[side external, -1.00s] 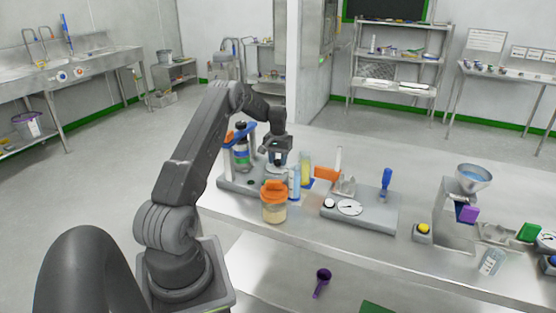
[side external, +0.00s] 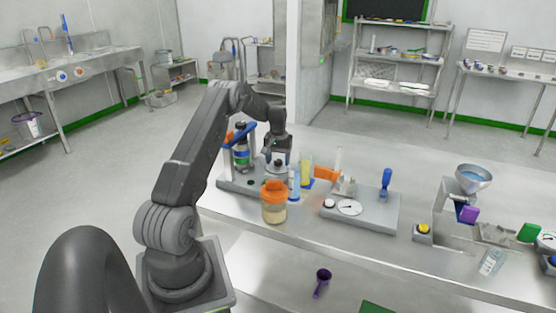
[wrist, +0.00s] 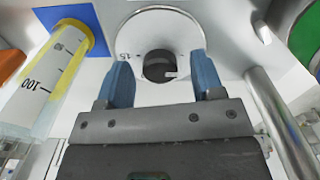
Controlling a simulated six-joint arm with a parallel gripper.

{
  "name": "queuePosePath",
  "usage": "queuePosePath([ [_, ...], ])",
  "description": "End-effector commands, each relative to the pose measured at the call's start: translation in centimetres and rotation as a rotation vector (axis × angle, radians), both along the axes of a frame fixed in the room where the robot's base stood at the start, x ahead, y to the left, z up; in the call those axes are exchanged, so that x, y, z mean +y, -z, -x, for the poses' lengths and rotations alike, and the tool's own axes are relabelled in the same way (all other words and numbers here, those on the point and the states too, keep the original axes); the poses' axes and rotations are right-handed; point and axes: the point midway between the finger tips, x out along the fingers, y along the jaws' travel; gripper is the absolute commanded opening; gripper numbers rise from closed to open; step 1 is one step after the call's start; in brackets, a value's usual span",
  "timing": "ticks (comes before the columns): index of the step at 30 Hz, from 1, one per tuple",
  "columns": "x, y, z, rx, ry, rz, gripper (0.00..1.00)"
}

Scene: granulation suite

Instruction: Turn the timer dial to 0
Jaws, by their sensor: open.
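The timer dial shows in the wrist view as a black knob (wrist: 158,66) at the centre of a round whitish face (wrist: 135,38). A "15" is printed at the face's left edge, and a small white mark sits on the right of the knob. My gripper (wrist: 161,62) is open, its two blue fingertips left and right of the knob in this view. I cannot tell whether they reach down around it; no contact shows. In the side view my gripper (side external: 277,153) points down just above the dial, on the grey rack base.
A yellow-topped cylinder marked 100 (wrist: 60,65) stands left of the dial, and a metal post (wrist: 278,125) stands close on the right. An orange-lidded jar (side external: 274,205) is in front. A bottle (side external: 242,150) stands in the rack at left.

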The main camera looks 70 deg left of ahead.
Motion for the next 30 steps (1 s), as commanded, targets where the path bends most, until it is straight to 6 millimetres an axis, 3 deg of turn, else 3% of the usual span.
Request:
queuePosePath([
  [7,0.1,-2.4,-0.1,-0.002,0.001,-0.003,0.61],
  [21,0.0,-12.0,0.0,-0.002,0.000,-0.002,0.61],
  [30,0.0,-13.8,0.0,-0.001,0.000,-0.001,0.61],
])
